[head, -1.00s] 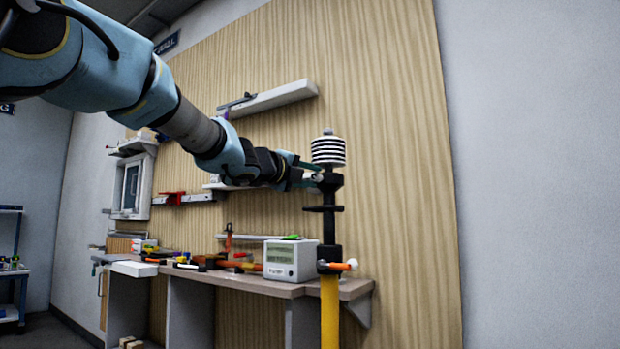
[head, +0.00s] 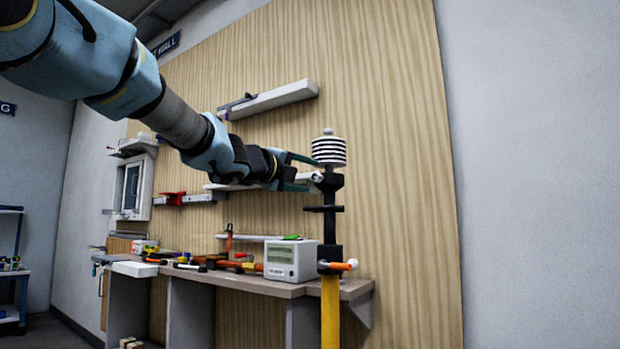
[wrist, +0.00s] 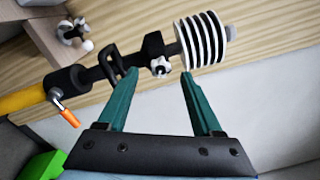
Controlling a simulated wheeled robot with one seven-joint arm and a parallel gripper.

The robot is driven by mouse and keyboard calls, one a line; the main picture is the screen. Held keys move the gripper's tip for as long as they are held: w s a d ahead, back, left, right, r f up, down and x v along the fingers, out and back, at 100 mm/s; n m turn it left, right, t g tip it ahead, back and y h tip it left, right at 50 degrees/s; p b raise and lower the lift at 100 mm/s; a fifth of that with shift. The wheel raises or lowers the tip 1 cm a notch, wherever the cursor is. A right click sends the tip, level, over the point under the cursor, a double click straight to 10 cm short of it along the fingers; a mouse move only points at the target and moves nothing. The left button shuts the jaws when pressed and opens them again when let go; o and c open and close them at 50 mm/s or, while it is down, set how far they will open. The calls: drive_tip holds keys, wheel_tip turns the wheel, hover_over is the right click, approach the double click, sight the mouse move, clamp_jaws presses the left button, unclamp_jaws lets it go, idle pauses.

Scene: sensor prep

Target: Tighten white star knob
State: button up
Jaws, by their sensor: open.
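The white star knob (wrist: 161,67) sits on the side of a black clamp on the post, just below the striped black-and-white sensor shield (wrist: 206,40). In the head view the shield (head: 329,151) tops the black-and-yellow post, and the knob (head: 315,177) shows small beside it. My gripper (wrist: 158,80) is open, with green fingers spread apart. The knob appears between the fingertips in the wrist view, and nothing is held. I cannot tell whether either fingertip touches it. In the head view my gripper (head: 305,172) reaches the post from the left.
An orange-tipped handle (head: 338,266) sticks out lower on the post. A workbench (head: 250,283) behind holds a white meter box (head: 290,261) and several tools. A white wall shelf (head: 270,100) is above. The wall at right is bare.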

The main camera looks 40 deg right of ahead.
drive_tip(key=v, duration=0.8)
drive_tip(key=shift+a, duration=0.15)
drive_tip(key=w+a+f+n+t+y, duration=0.3)
drive_tip(key=w+a+f+n+y, duration=0.3)
drive_tip(key=w+a+f+n, duration=0.45)
drive_tip(key=w+a+f+n+t+y, duration=0.3)
drive_tip(key=w+a+f+n+y, duration=0.35)
drive_tip(key=a+f, duration=0.6)
drive_tip(key=s+a+f+n+g+y, duration=0.1)
drive_tip(key=a+f+n+g+y, duration=0.15)
drive_tip(key=a+f+n, duration=0.8)
drive_tip(key=s+a+f+n+g+y, duration=0.3)
drive_tip(key=s+a+f+n+g, duration=0.4)
drive_tip(key=s+a+f, duration=0.6)
wheel_tip(320, 180, up, 24)
drive_tip(key=s+n+p, duration=0.2)
drive_tip(key=p, duration=2.4)
drive_tip(key=shift+t, duration=0.35)
